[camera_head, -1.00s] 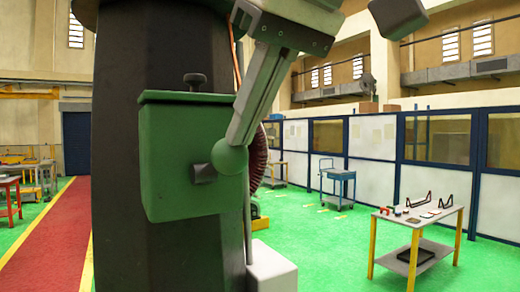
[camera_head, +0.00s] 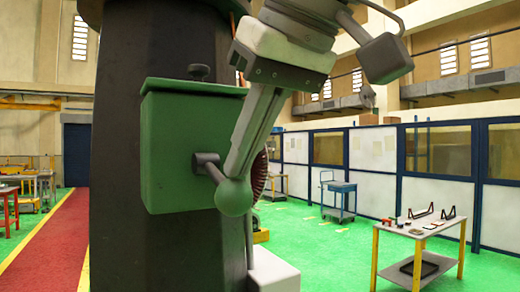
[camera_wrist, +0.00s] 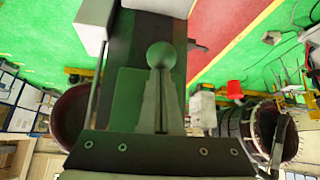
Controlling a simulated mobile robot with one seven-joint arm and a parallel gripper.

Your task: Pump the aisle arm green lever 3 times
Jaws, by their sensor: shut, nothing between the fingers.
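The green lever ends in a round green ball knob (camera_head: 235,198). Its short dark arm runs from a dark pivot stub (camera_head: 204,161) on the right side of a green box (camera_head: 180,150), down and right to the knob. My gripper (camera_head: 236,172) is shut with nothing between its fingers. Its long grey fingers come down from the upper right, and their tips are at the top of the knob, seemingly touching it. In the wrist view, the knob (camera_wrist: 161,54) sits just beyond the tips of my gripper (camera_wrist: 161,78). The exact contact is hard to tell.
The green box is fixed to a thick dark column (camera_head: 130,245), with a small dark knob (camera_head: 198,71) on its top. A thin upright rod and a white block (camera_head: 272,272) stand below the lever. A worktable (camera_head: 425,230) and a blue cart (camera_head: 339,195) stand to the right on green floor.

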